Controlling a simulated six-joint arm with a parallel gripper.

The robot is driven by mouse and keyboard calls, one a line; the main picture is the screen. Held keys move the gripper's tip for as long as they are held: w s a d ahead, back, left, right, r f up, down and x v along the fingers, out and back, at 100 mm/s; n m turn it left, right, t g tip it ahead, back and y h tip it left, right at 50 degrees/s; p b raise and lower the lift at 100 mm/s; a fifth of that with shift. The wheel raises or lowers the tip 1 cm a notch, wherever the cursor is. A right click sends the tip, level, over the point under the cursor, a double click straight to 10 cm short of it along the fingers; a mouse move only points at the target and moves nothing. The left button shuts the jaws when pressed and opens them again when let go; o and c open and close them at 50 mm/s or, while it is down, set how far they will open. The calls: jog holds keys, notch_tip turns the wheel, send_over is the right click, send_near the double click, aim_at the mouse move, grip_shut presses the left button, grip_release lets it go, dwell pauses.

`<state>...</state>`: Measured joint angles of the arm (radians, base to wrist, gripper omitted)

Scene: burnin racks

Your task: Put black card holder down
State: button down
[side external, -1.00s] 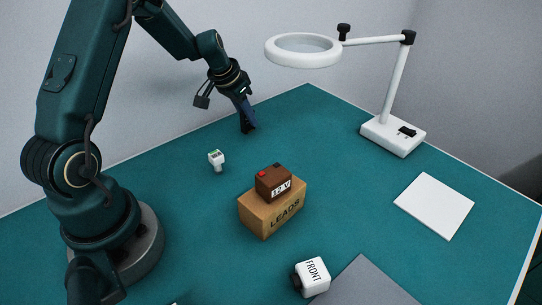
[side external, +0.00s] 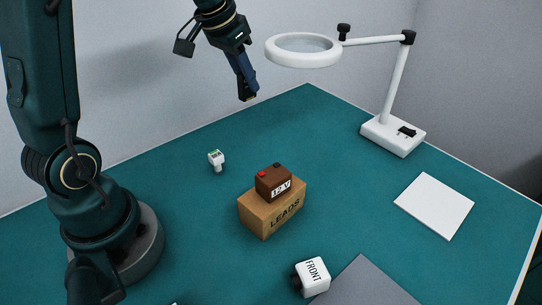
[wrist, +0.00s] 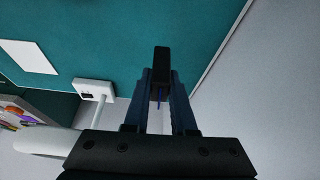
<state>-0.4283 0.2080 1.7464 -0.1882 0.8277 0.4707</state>
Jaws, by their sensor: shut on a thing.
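My gripper (side external: 246,85) is up in the air over the back of the teal table, left of the lamp's ring. It points down and is shut on the black card holder (wrist: 161,62). In the wrist view the card holder is a small dark block between the fingertips (wrist: 161,85), clear of the table. In the side view only a small dark piece shows at the fingertips, and the card holder's outline is hard to make out there.
A magnifier lamp (side external: 303,57) stands at the back right. A LEADS box (side external: 260,219) carries a brown 12 V battery (side external: 273,183). A small white part (side external: 216,160), a white FRONT block (side external: 313,276), a white sheet (side external: 435,206) and a grey mat (side external: 365,285) lie around. The back table stretch is clear.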

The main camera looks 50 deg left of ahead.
jog(key=s+d+m+g+h, duration=0.2)
jog(key=s+d+m+h, duration=0.2)
jog(key=s+d+m, duration=0.65)
jog(key=s+d+f+m+g, duration=0.2)
jog(key=s+d+f+m, duration=0.1)
jog(key=d+m, duration=0.3)
jog(key=s+d+f+m+g+y, duration=0.1)
jog(key=s+d+f+m+g, duration=0.1)
jog(key=s+d+m, duration=0.3)
jog(key=s+d+f+m+g+y, duration=0.1)
jog(key=s+d+f+m, duration=0.3)
jog(key=m, duration=0.6)
jog(key=shift+d+m+g, duration=0.35)
jog(key=shift+d+g, duration=0.55)
jog(key=shift+d, duration=0.5)
jog(key=shift+f, duration=2.05)
jog(key=shift+f, duration=0.15)
jog(key=c, duration=0.7)
grip_release()
jog(key=shift+c, duration=0.2)
